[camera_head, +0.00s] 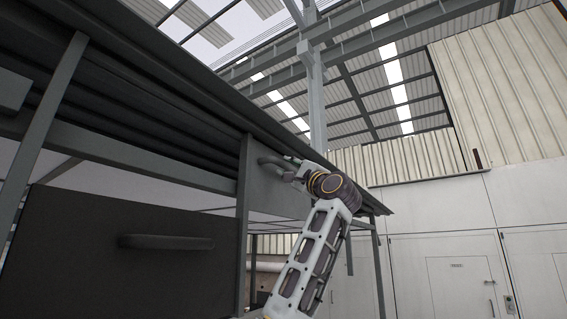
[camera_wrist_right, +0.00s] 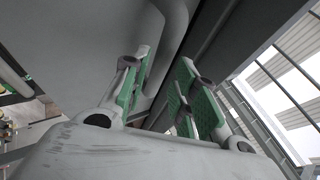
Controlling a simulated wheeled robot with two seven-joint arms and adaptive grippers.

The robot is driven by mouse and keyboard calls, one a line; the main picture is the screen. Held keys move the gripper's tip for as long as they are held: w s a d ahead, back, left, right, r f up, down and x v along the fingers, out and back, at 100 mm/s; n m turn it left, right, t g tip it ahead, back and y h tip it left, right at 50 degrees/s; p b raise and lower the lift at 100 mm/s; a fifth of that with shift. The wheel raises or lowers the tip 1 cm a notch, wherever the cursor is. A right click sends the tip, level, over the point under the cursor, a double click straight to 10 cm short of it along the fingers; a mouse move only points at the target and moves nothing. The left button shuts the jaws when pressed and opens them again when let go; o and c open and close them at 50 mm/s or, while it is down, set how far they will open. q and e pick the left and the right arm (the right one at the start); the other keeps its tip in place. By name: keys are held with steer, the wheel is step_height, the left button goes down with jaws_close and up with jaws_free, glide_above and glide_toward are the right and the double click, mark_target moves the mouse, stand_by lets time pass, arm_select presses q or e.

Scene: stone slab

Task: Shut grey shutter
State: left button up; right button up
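The grey shutter (camera_head: 280,193) is a flat panel high under the roof edge of the dark stall, with open space below it. It has a rounded grey handle (camera_head: 272,160). My right gripper (camera_head: 290,168) is up at this handle, its fingers small and partly hidden by my wrist in the head view. In the right wrist view, the green-padded fingers (camera_wrist_right: 160,98) are apart, with the handle (camera_wrist_right: 172,38) reaching down between them. I cannot tell whether the pads touch it. My left gripper is not in view.
A dark panel (camera_head: 95,262) with a bar handle (camera_head: 165,242) fills the lower left. A dark post (camera_head: 243,215) stands between it and the grey shutter. The roof edge (camera_head: 215,92) runs close above my right gripper. White wall doors (camera_head: 462,285) stand farther right.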

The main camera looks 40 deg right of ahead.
mark_target(285, 166)
steer(key=shift+p+x, duration=0.95)
steer(key=shift+x, duration=1.4)
jaws_close()
